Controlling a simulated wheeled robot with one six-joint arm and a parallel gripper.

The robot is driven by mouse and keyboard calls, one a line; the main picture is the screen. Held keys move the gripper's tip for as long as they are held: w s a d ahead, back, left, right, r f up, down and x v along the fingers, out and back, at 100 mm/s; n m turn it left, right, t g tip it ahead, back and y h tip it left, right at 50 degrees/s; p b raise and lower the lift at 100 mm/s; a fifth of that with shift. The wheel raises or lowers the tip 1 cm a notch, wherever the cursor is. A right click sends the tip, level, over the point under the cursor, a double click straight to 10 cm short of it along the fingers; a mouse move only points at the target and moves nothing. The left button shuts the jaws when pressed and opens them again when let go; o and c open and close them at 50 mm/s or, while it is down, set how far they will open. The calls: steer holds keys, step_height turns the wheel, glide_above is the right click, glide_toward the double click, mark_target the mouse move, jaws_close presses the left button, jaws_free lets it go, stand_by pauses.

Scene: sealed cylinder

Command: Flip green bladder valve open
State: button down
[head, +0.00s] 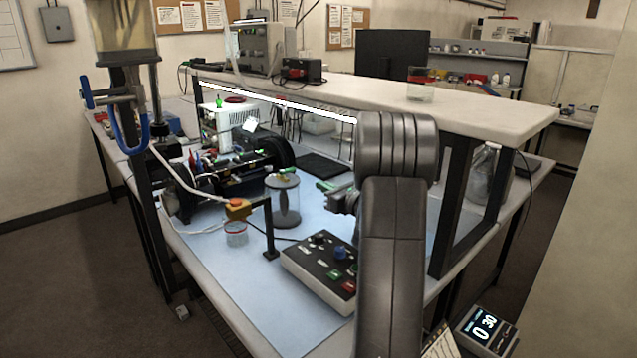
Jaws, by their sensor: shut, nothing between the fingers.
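A clear cylinder (284,203) with a dark lid and dark base stands upright on the light blue mat. A small green handle (288,170) with a brass-coloured fitting sits on top of its lid; it looks like the green valve, but its open or closed position is too small to tell. My gripper (325,186) shows just right of the cylinder's upper part, pointing left, with green at its tip. It is shut and empty. It appears apart from the green handle, though depth is hard to judge. My arm hides part of the gripper's wrist.
A control box (320,268) with coloured buttons sits on the mat (262,300) in front of the cylinder. An orange-topped sensor (237,208) on a black stand is to the left. Tubing and bench equipment (215,180) crowd the left. A raised shelf (450,105) runs behind.

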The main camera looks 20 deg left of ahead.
mark_target(298, 181)
steer(key=p+x, duration=0.4)
steer(key=x, duration=0.8)
steer(key=shift+f+b, duration=0.1)
steer(key=shift+b, duration=0.4)
